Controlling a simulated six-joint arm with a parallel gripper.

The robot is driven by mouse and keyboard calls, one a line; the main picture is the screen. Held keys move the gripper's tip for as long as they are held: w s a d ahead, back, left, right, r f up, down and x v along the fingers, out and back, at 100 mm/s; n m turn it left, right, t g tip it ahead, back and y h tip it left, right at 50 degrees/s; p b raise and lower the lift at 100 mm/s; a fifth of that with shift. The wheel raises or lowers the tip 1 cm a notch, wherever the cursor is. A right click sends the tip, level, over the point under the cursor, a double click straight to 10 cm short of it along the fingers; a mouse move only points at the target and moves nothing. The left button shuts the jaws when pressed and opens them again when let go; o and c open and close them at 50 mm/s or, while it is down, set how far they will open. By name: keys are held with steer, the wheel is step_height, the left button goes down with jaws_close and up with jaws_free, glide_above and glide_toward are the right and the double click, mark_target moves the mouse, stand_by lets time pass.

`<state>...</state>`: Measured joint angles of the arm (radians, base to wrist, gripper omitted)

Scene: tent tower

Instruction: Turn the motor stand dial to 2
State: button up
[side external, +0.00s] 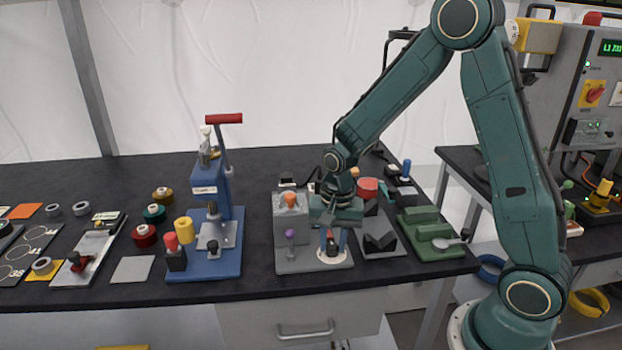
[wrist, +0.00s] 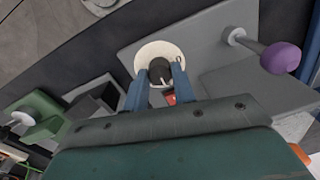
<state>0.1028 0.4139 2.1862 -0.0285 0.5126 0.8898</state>
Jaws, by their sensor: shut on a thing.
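The motor stand (side external: 287,262) is a grey block on a flat base near the front edge of the bench. It carries an orange knob and a purple-knobbed lever. The dial (wrist: 160,71) is a black knob with a white pointer line on a round white plate (wrist: 148,54). My gripper (side external: 332,243) points down over the front right of the base. In the wrist view its blue fingers (wrist: 160,85) are on either side of the black dial, shut on it. The plate's markings are too small to read.
A blue press (side external: 213,222) stands to the left. The purple knob (wrist: 282,57) sticks out close to my gripper. A grey block fixture (side external: 378,242) and a green fixture (side external: 428,236) stand close on the right.

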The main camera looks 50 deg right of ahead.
mark_target(335, 245)
stand_by(0.3)
steer(key=o, duration=1)
steer(key=shift+r, duration=0.15)
step_height(335, 245, up, 14)
steer(key=shift+s+d+f, duration=0.15)
steer(key=shift+s+f, duration=0.05)
